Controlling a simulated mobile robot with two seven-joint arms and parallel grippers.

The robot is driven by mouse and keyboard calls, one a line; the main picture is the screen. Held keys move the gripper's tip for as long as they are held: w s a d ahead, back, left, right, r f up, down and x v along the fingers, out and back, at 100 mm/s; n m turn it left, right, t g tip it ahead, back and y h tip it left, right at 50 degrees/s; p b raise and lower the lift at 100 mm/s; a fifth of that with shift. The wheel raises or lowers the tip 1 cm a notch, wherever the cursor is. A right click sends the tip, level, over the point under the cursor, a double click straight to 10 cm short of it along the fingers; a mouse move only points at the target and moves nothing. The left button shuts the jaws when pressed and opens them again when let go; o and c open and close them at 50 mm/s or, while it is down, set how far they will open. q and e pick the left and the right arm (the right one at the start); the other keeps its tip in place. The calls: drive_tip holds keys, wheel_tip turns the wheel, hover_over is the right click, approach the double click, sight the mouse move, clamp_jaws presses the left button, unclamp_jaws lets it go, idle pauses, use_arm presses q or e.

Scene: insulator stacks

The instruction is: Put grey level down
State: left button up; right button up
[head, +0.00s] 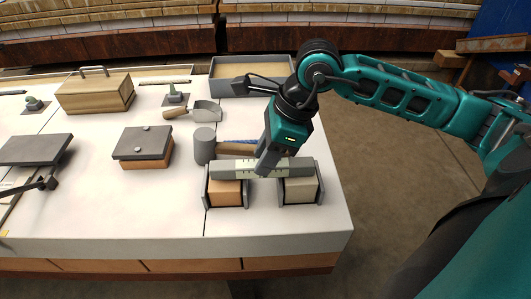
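The grey level (235,168) is a pale grey bar with dark marks. It lies level across the tops of two blocks, an orange-brown one (226,193) on the left and a beige one (299,190) on the right, each between dark grey upright plates. My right gripper (267,164) comes down from above at the middle of the level, with a finger against its near side. It looks shut on the level; the far finger is hidden. Whether the level presses on the blocks or hovers just above them is hard to tell. My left gripper is not in view.
A grey mallet (204,146) lies close behind the level. A scoop (205,111), a grey tray (226,77), a wooden box (95,94) and a slab-topped block (144,146) stand farther back or left.

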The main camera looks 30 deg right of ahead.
drive_tip(key=o, duration=0.4)
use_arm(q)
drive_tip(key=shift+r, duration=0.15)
use_arm(e)
drive_tip(key=shift+r, duration=0.1)
drive_tip(key=shift+r+p, duration=0.3)
drive_tip(key=shift+p, duration=0.1)
use_arm(q)
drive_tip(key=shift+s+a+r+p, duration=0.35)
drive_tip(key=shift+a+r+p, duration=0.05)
drive_tip(key=shift+p, duration=0.5)
use_arm(e)
drive_tip(key=v, duration=1.2)
drive_tip(key=shift+s+r, duration=0.1)
drive_tip(key=shift+r, duration=0.15)
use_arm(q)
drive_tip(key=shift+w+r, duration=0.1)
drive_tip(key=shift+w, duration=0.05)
